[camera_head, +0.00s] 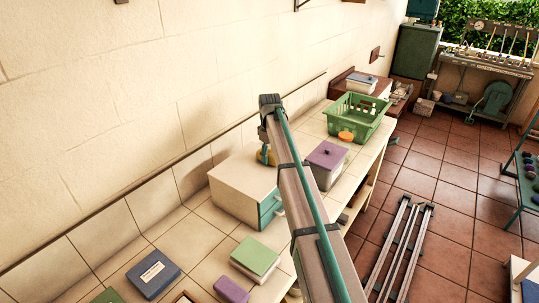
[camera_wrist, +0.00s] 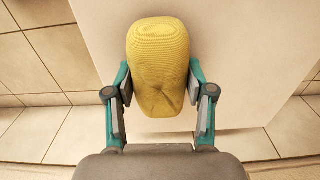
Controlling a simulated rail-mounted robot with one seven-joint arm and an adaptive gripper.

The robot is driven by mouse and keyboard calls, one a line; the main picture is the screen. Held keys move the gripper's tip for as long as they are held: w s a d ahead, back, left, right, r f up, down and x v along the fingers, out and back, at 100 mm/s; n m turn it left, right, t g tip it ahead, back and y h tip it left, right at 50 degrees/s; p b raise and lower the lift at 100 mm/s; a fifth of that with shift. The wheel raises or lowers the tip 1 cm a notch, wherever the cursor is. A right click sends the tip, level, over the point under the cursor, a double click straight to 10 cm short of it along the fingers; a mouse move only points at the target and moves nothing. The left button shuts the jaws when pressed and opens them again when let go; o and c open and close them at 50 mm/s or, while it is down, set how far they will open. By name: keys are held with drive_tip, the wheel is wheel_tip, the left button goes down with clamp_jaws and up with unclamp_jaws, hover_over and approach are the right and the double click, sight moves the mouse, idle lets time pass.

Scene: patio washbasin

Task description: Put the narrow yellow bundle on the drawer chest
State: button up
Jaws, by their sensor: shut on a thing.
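The narrow yellow bundle (camera_wrist: 158,42) is a knitted-looking, rounded oblong between the two fingers of my gripper (camera_wrist: 160,82) in the wrist view. The fingers are shut on its sides. A pale flat surface, the top of the drawer chest (camera_wrist: 225,75), lies below it. In the head view the chest (camera_head: 236,184) is a cream box with a teal drawer front on the counter. A small part of the yellow bundle (camera_head: 266,155) shows over the chest's back right part, mostly hidden by my arm. I cannot tell whether the bundle touches the top.
A blue book-like box (camera_head: 153,272) and a green one (camera_head: 255,257) lie in front. The chest's visible top is clear left of the bundle.

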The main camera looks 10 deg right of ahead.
sight(270, 152)
drive_tip(key=o, duration=1.2)
drive_tip(key=shift+f, duration=0.1)
wheel_tip(270, 152, up, 12)
drive_tip(key=b, duration=0.3)
drive_tip(key=shift+b, duration=0.3)
